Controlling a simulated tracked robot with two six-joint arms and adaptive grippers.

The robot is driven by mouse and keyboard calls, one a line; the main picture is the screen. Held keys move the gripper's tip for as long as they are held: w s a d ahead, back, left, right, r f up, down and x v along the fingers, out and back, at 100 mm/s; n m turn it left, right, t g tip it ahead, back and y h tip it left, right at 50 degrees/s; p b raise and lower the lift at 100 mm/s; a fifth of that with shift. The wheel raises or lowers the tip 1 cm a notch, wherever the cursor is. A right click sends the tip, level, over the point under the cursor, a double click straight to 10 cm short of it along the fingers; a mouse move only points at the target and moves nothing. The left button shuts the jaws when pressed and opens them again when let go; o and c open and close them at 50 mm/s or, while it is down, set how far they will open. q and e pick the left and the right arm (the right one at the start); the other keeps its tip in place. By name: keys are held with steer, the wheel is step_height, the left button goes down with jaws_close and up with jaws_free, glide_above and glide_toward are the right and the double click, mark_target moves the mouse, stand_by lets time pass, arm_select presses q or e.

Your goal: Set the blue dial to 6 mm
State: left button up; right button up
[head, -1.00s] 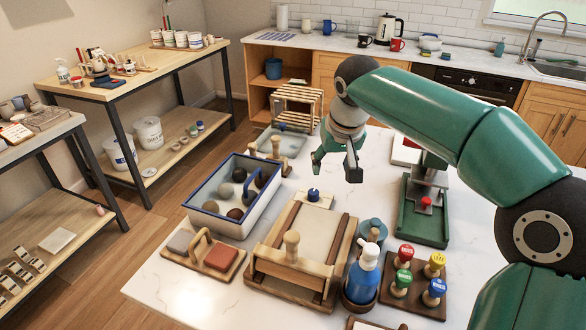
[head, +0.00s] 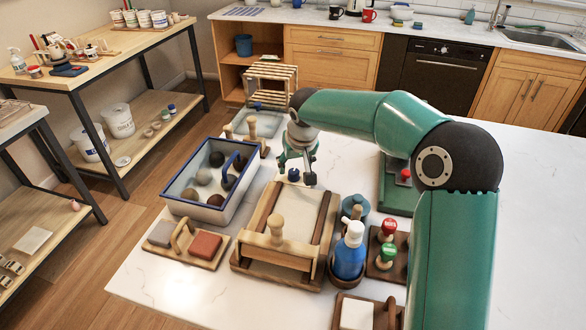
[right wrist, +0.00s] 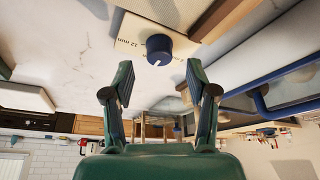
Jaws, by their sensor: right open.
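The blue dial (head: 293,175) is a small round knob at the far end of the wooden slab roller board (head: 302,212). In the right wrist view the dial (right wrist: 159,46) stands on a pale scale plate (right wrist: 132,40), with a white mark on its lower edge. "12 mm" can be read upside down to the left of the dial; other markings are partly hidden. My right gripper (head: 297,178) hangs over the dial in the head view. In the right wrist view its two fingers (right wrist: 157,82) are spread, with the dial beyond the tips, apart from them. My left gripper is out of view.
A blue-rimmed tray (head: 182,193) with several balls stands left of the board. A blue bottle (head: 349,252) and a stamp rack (head: 375,268) stand to its right.

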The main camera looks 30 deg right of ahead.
mark_target(294, 171)
steer(key=shift+x, duration=1.6)
steer(key=c, duration=1)
steer(key=shift+a, duration=0.15)
jaws_close()
